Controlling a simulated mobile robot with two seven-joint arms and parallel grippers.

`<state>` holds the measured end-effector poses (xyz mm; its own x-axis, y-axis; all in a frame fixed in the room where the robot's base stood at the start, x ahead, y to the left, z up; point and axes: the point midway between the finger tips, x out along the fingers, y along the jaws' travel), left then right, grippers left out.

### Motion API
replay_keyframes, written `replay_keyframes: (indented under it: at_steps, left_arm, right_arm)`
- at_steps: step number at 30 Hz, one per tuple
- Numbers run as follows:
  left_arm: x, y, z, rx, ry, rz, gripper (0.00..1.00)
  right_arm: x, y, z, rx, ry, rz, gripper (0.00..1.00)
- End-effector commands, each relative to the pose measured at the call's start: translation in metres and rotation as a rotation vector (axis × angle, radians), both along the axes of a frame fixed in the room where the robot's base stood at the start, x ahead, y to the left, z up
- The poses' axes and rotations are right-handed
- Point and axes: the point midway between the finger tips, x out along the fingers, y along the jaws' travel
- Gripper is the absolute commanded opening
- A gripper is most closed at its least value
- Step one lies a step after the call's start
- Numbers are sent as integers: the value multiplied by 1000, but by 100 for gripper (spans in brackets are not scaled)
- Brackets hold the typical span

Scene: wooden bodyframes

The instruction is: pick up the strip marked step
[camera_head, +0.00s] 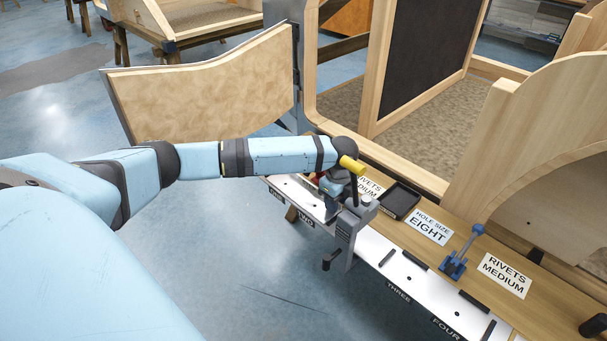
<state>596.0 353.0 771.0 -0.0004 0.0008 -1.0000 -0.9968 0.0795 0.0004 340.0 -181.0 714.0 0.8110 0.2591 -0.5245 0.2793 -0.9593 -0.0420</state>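My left arm reaches in from the left. Its gripper (333,196) points down over the work shelf (400,240) beside a grey clamp post (350,235). The wrist and the post hide most of its fingers, so I cannot see whether it is open or shut, or whether it holds anything. I can read no strip marked step in this view. Short dark strips lie on the white front ledge, one (415,260) near the label THREE and another (473,301) near FOUR. My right gripper is not in view.
On the shelf are a black tray (400,201), a HOLE SIZE EIGHT card (429,227), a blue lever tool (455,262) and a RIVETS MEDIUM card (502,273). Wooden frame panels (545,140) rise behind. A wooden panel (205,90) stands at the left. The blue floor in front is open.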

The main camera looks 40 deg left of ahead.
Motion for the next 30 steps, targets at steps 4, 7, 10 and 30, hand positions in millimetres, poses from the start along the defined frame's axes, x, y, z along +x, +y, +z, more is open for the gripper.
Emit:
replay_keyframes:
  at_steps: [4, 7, 10, 30]
  left_arm:
    - [0, 0, 1, 0, -1, 0, 36]
    - [0, 0, 1, 0, 0, 0, 18]
    - [0, 0, 1, 0, 0, 1, 0]
    - [-15, 3, 17, 0, 1, 2, 0]
  right_arm:
    - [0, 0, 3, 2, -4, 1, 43]
    - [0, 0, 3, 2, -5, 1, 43]
    - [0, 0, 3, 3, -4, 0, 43]
    - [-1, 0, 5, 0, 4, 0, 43]
